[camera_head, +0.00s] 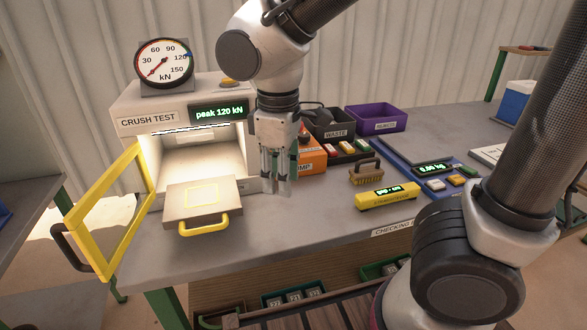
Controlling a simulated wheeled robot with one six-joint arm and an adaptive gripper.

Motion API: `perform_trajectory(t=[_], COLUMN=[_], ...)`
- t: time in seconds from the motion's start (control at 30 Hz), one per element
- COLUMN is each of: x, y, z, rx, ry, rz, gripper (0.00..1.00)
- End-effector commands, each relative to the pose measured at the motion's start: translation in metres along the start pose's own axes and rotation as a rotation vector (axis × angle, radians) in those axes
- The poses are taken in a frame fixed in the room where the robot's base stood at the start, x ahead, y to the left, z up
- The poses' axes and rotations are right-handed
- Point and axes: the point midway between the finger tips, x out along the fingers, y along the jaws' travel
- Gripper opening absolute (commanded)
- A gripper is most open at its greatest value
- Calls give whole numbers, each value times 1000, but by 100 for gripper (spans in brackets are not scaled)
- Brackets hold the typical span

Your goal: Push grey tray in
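The grey tray (178,203) sticks out of the front of the crush test press (127,121). Its yellow handle (204,228) faces me, and a yellow square is marked on its top. I see no block on it. The press chamber is lit, and its yellow-framed door (131,177) stands open to the left. My gripper (276,188) points down just right of the tray and chamber opening, apart from the handle. Its fingers look close together, but I cannot tell whether they are fully shut. I see nothing held in it.
An orange bin (313,161), a dark waste bin (337,131) with blocks and a purple bin (376,118) stand behind and right of my gripper. A brush (366,173), a yellow gauge (387,197) and a blue scale (406,168) lie further right. The bench ahead of the tray is clear.

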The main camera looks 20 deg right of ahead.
Motion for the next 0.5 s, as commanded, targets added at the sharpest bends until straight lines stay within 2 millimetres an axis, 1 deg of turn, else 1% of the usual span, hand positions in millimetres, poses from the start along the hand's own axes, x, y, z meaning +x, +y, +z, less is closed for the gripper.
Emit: perform_trajectory(t=[0.1, 0.2, 0.5], x=[-3, -5, -5], y=[9, 12, 14], z=[12, 18, 20], rx=[54, 80, 93], ry=[9, 13, 14], rz=[-5, -7, -8], gripper=[34, 34, 34])
